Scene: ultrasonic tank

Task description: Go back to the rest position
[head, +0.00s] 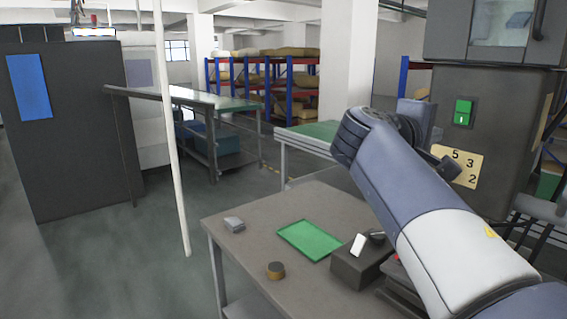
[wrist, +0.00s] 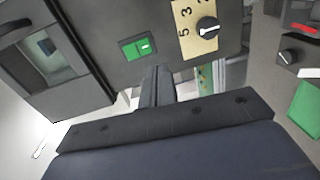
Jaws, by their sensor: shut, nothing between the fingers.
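My gripper (wrist: 157,72) shows in the wrist view as two dark fingers closed together, with nothing between them. Its tips are in front of the dark machine cabinet (wrist: 110,75), below the green switch (wrist: 138,47). I cannot tell the gap to the cabinet. The cabinet carries the same green switch (head: 463,112) and a cream dial plate (head: 466,167) marked 5, 3 and 2. The plate's dark knob (wrist: 208,27) shows clearly in the wrist view.
A white pole (head: 172,130) stands left. Open floor lies between.

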